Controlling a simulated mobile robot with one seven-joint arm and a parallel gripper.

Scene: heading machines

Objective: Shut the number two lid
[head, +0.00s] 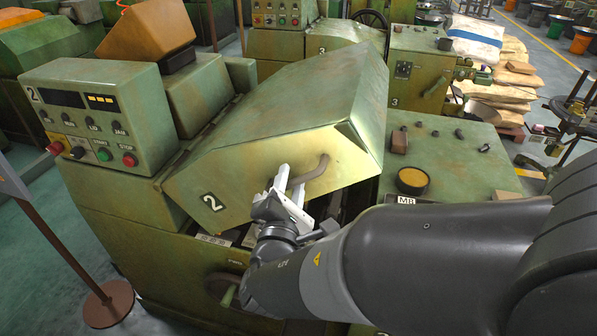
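The number two lid (270,125) is a worn green hood with a white "2" plate on its lower front left. It is tilted up, with a dark gap under its front edge at the right. My forearm comes in from the lower right and hides part of the machine front.
The number two control box (100,115) with red and green buttons stands left of the lid. A handwheel (225,288) is below. A post (60,245) stands at lower left.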

